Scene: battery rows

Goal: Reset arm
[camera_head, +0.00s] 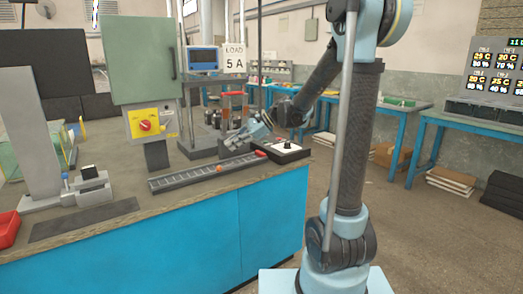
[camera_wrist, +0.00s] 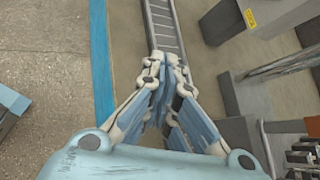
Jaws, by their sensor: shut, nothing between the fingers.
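My gripper (camera_wrist: 166,62) is shut and empty in the wrist view, its fingertips together, pointing down over the worktop. It also shows in the head view (camera_head: 236,141), above the right part of the blue-fronted bench (camera_head: 205,225). My arm rises from the right and bends down to it. A slotted rail (camera_wrist: 163,22) runs just ahead of and beneath the fingers in the wrist view. The same rail (camera_head: 185,178) lies along the bench front in the head view. Whether the fingers touch anything below is not clear, but nothing is held.
A black-and-white control box (camera_head: 285,152) stands at the bench's right end. A green cabinet (camera_head: 138,60) with a yellow switch panel (camera_head: 147,122) stands behind the rail. A grey press-like stand (camera_head: 35,140) and a red bin (camera_head: 8,228) are at left.

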